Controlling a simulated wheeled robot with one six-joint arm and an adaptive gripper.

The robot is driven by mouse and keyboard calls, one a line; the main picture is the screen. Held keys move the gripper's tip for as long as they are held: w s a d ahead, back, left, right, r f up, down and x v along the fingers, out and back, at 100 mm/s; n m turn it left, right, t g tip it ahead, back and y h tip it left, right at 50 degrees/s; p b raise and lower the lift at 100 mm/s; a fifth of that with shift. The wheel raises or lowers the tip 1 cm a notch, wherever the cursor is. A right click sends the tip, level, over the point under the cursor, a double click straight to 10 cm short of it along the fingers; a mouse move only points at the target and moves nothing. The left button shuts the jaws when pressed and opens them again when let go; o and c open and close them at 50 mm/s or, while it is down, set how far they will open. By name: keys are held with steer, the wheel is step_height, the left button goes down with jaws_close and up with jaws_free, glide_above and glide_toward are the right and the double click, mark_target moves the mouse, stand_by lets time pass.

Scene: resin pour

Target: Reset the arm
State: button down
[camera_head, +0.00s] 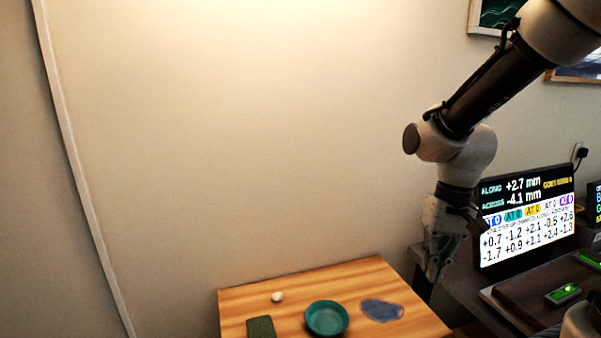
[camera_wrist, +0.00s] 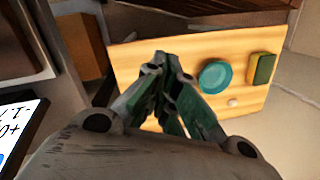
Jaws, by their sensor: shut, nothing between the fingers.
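My arm hangs down at the right of the head view. My gripper (camera_head: 434,272) is at its lower end, pointing down, beside the right edge of the wooden table (camera_head: 270,296) and in front of the dark desk. In the wrist view my gripper (camera_wrist: 166,62) has its fingers together with nothing between them. The wooden table top also shows in the wrist view (camera_wrist: 135,60) beyond the fingers.
A teal dish (camera_head: 326,318), a small white ball (camera_head: 277,297), a dark green block (camera_head: 261,328) and a blue flat patch (camera_head: 382,310) are on the wooden table. A screen with numbers (camera_head: 525,215) stands on the dark desk (camera_head: 462,262) close right of my gripper.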

steer(key=s+d+r+n+t+h, duration=0.1)
steer(key=s+d+r+t, duration=0.4)
steer(key=d+r, duration=0.5)
step_height(320, 180, up, 2)
steer(key=shift+s+d+r+t, duration=0.15)
steer(key=shift+s+t, duration=0.15)
steer(key=shift+s, duration=0.9)
